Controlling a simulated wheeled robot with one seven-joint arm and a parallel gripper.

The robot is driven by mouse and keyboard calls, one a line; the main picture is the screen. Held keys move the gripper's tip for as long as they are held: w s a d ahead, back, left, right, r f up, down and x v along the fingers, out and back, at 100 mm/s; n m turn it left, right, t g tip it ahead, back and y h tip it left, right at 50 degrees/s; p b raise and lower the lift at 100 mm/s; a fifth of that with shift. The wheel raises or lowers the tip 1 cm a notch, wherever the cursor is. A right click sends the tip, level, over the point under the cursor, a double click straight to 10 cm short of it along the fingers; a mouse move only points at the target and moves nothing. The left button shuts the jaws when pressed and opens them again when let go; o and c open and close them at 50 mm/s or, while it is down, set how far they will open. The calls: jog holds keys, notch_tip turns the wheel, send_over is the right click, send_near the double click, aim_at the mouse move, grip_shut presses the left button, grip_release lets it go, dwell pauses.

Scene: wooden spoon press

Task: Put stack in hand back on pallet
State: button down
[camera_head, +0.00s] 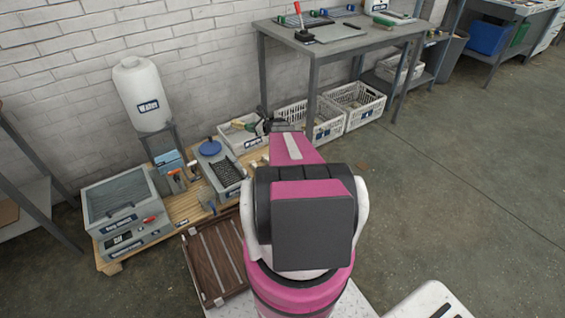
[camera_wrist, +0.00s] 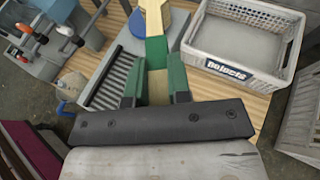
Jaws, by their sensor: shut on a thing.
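My gripper (camera_wrist: 157,78) has green fingers, which are closed on a narrow stack of pale wooden pieces (camera_wrist: 155,18) with a green band around it. The stack points away from my wrist, and its near end shows between the fingers. In the head view my gripper (camera_head: 259,127) is above the back right of the low wooden platform, and the stack (camera_head: 238,124) sticks out to its left. The pale slatted wooden platform (camera_head: 108,267) looks like a pallet. I cannot tell whether the stack touches anything below.
A grey crate labelled "Rejects" (camera_wrist: 238,60) stands right of the stack. A grey tray with dark rollers (camera_wrist: 112,83) is to its left. A grey press-like machine (camera_head: 128,207), a white water tank (camera_head: 143,92) and a brown slatted tray (camera_head: 217,258) are farther left. Open floor lies right.

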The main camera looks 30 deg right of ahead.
jog(key=shift+m+t+h, duration=0.4)
jog(key=shift+m+h, duration=0.4)
jog(key=shift+h, duration=0.1)
jog(key=d+f, duration=0.3)
jog(key=f, duration=0.3)
jog(key=d+f, duration=0.3)
jog(key=f, duration=0.3)
jog(key=d+f, duration=0.3)
jog(key=f, duration=0.3)
jog(key=shift+w+d+f, duration=0.2)
jog(key=shift+w+f, duration=0.05)
jog(key=s+d+f, duration=0.1)
jog(key=d+f, duration=0.1)
jog(key=d, duration=0.1)
jog(key=s+d+f, duration=0.2)
jog(key=d+f, duration=0.1)
jog(key=d, duration=0.1)
jog(key=s+d+f, duration=0.1)
jog(key=d+f, duration=0.1)
jog(key=d, duration=0.1)
jog(key=shift+s+d+f, duration=0.2)
jog(key=shift+s+d, duration=0.15)
jog(key=shift+d, duration=0.05)
jog(key=shift+f, duration=2)
jog(key=shift+f, duration=0.35)
